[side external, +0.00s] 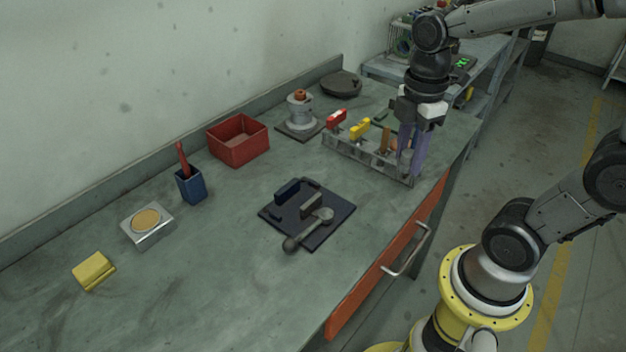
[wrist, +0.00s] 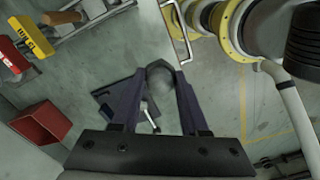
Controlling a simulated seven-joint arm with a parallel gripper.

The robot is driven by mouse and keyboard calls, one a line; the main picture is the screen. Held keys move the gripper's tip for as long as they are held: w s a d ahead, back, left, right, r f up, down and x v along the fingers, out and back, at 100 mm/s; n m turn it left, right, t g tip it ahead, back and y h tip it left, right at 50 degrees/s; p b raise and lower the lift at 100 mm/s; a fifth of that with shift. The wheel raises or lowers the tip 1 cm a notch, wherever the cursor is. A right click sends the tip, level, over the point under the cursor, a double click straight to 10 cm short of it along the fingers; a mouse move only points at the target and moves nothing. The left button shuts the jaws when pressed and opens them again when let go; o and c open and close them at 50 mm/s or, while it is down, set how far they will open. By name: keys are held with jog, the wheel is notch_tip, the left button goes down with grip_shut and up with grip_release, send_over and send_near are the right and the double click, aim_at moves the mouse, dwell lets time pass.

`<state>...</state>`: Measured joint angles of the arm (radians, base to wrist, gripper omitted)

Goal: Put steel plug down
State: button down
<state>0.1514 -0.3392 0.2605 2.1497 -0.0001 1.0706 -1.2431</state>
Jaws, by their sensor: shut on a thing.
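My gripper (side external: 411,168) points down at the near right end of the grey rack (side external: 362,156) in the side view. In the wrist view its two purple fingers (wrist: 160,82) are shut on a grey rounded piece, the steel plug (wrist: 160,72). In the side view the plug is hidden by the fingers. I cannot tell whether the plug touches the rack or the bench. The rack holds a red-topped item (side external: 337,118), a yellow-topped item (side external: 359,128) and a brown-handled tool (side external: 386,138).
A dark mat (side external: 334,229) with a grey wrench-like tool (side external: 308,231) and blocks lies mid-bench. A red bin (side external: 238,140), a grey valve body (side external: 300,110), a blue cup (side external: 190,186), a silver tin (side external: 147,226) and a yellow sponge (side external: 94,271) stand around. The bench's left front is clear.

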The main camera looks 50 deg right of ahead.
jog(key=w+a+f+m, duration=0.1)
jog(key=w+f+m, duration=0.2)
jog(key=w, duration=0.3)
jog(key=w+a+f+m, duration=0.1)
jog(key=w+f+m, duration=0.1)
jog(key=w+m, duration=0.3)
jog(key=w+a+f+m, duration=0.1)
jog(key=w+f+m, duration=0.2)
jog(key=w, duration=0.5)
jog(key=shift+w+a+f+m, duration=0.2)
jog(key=shift+f+m, duration=0.15)
jog(key=shift+m, duration=0.45)
